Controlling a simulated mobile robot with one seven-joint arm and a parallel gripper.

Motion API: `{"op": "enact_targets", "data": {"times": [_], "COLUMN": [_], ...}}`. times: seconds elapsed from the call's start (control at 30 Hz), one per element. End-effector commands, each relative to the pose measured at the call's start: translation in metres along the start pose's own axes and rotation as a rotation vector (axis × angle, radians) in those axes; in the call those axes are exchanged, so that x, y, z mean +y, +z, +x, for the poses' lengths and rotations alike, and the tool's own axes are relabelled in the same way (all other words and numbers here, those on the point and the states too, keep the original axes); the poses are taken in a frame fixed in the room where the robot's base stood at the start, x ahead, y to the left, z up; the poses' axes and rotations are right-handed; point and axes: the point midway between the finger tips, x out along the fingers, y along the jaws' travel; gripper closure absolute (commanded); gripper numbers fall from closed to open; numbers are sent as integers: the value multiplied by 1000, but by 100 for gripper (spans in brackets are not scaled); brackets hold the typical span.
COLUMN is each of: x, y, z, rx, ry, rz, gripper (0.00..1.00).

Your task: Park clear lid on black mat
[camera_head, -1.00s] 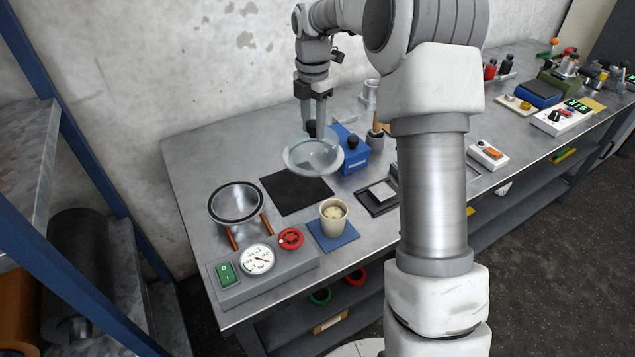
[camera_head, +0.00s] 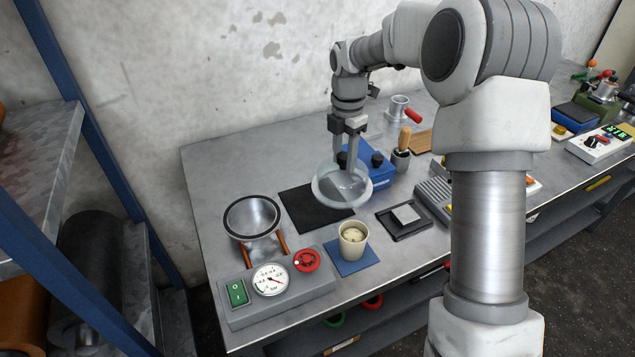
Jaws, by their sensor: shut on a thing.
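The clear lid (camera_head: 328,193) is a see-through dome with a pale rim. My gripper (camera_head: 347,165) is shut on the lid's dark knob and holds the lid upright. The black mat (camera_head: 300,212) lies flat on the metal bench, to the left of the lid. The lid overlaps the mat's right part in the picture; I cannot tell its height above the bench. Part of the mat is hidden behind the lid.
A beige cup (camera_head: 353,240) sits on a blue mat in front. A blue box (camera_head: 378,168) is close behind the lid, right.

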Motion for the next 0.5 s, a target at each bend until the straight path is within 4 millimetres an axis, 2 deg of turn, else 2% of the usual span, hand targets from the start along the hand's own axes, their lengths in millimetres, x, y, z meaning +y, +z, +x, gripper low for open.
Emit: {"op": "enact_targets", "data": {"times": [0.03,0.2,0.33,0.5], "x": [12,43,58,64], "y": [-6,-23,-30,-33], "z": [8,29,39,46], "rx": [1,0,-1,-2], "ry": [-1,-1,0,0], "rz": [-4,-3,0,1], "gripper": [100,100,100,100]}}
